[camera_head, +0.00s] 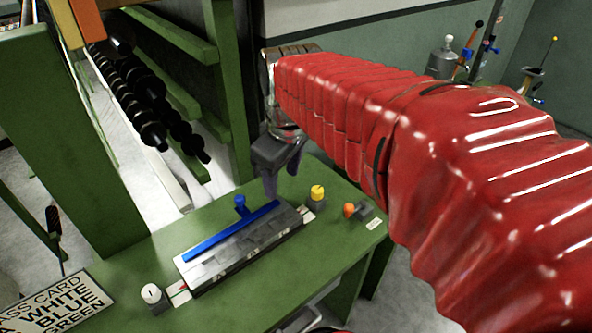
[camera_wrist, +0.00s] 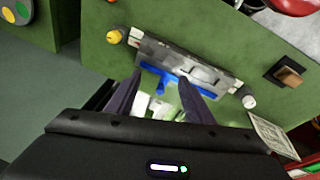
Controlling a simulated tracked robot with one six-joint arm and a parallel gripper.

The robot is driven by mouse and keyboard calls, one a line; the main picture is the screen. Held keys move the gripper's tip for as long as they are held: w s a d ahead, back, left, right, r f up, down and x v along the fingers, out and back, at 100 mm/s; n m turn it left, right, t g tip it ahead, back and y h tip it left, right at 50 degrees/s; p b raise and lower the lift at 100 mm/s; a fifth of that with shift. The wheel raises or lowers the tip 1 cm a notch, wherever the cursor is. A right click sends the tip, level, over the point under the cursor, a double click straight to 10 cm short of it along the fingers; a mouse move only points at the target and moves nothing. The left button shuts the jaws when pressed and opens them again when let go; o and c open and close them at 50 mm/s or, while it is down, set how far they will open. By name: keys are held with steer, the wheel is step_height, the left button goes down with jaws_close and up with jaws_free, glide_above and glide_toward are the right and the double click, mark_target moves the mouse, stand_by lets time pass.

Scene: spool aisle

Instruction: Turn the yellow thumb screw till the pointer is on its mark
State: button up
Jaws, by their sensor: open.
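The yellow thumb screw (camera_head: 317,193) stands on a small dark base on the green bench, at the right end of a grey slotted block (camera_head: 245,250). In the wrist view the screw (camera_wrist: 115,37) lies beyond and left of my fingertips. My gripper (camera_head: 282,180) is open and empty above the bench's back edge, left of and apart from the screw. In the wrist view its two fingers (camera_wrist: 160,78) point toward a blue bar (camera_wrist: 190,80) on the block. Small marks show on the block's front face, but I cannot make out the pointer or its mark.
An orange knob (camera_head: 349,210) sits right of the yellow screw, and a white knob (camera_head: 151,293) at the block's left end. A lettered card (camera_head: 55,305) lies at left. Green rack posts (camera_head: 220,80) stand behind.

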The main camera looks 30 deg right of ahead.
steer(key=w+d+f+n+g, duration=0.1)
steer(key=w+d+n+g, duration=0.15)
steer(key=w+d, duration=0.35)
steer(key=n, duration=0.3)
glide_above(316, 189)
step_height(316, 189, down, 4)
steer(key=shift+d+g+y, duration=0.1)
steer(key=shift+g+y, duration=0.2)
steer(key=shift+g, duration=0.05)
step_height(316, 189, down, 14)
steer(key=shift+r, duration=0.15)
steer(key=shift+c, duration=0.5)
